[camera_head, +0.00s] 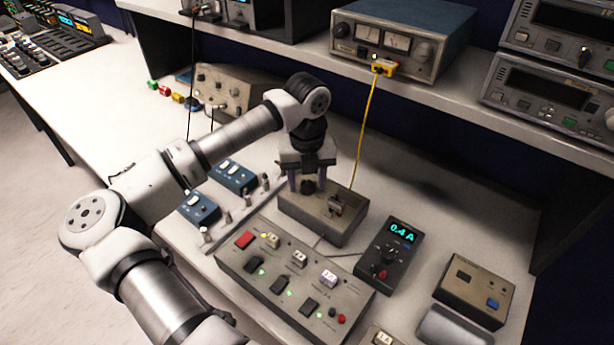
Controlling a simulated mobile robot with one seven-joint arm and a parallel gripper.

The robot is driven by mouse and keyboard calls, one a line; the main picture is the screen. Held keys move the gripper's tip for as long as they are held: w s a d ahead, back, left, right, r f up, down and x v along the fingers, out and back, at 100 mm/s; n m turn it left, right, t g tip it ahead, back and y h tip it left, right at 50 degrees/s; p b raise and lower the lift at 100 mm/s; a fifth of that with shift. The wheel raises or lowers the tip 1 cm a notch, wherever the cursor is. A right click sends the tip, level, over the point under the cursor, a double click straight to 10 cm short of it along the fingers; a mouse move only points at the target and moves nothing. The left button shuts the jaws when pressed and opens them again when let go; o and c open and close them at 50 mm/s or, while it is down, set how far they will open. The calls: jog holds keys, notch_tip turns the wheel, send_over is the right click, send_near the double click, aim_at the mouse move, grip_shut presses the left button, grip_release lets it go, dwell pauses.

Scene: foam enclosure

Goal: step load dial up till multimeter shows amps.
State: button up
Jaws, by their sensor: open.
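The load dial (308,187) is a small black knob on the left part of a grey-brown box (351,229) on the bench. My gripper (307,181) points down over this box, with its fingers apart on either side of the dial. I cannot tell whether the fingers touch it. The multimeter (390,254) is a dark handheld unit to the right of the box, and its lit display (402,232) reads 0.4 A.
A long grey panel (240,262) with red, black and white switches lies in front of the box. Blue switch units (234,177) stand to the left. A yellow lead (367,125) hangs from a shelf instrument (399,45) behind. Another box (474,291) lies at right.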

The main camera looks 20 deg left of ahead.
jog(key=c, duration=1)
